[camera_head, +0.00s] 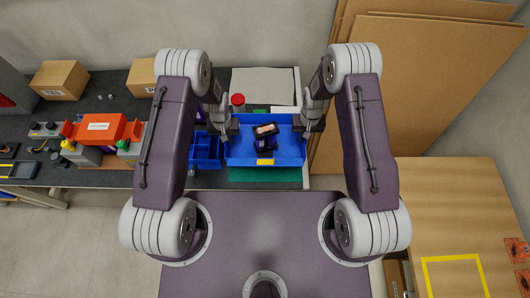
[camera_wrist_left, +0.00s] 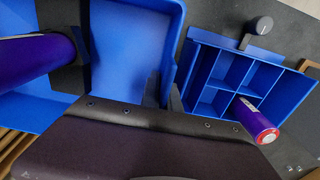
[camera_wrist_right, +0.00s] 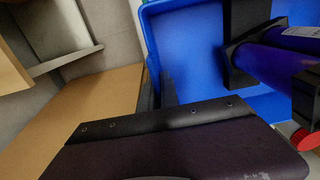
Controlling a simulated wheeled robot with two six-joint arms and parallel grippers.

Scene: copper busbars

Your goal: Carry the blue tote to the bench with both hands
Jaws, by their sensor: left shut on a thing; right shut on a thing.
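The blue tote (camera_head: 240,151) is in the middle of the head view, over the dark bench top and a green mat. In the left wrist view the tote (camera_wrist_left: 125,50) shows a purple cylinder (camera_wrist_left: 35,58) with a black end. The right wrist view shows the tote's inside (camera_wrist_right: 185,45) and a purple cylinder (camera_wrist_right: 290,50). The fingertips are partly hidden.
A blue divided bin (camera_head: 206,150) stands just left of the tote. An orange case (camera_head: 100,128) and cardboard boxes (camera_head: 60,80) are further left on the dark bench (camera_head: 95,178). Brown panels (camera_head: 420,80) lean at the right. A wooden table (camera_head: 450,200) with a yellow outline is at right front.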

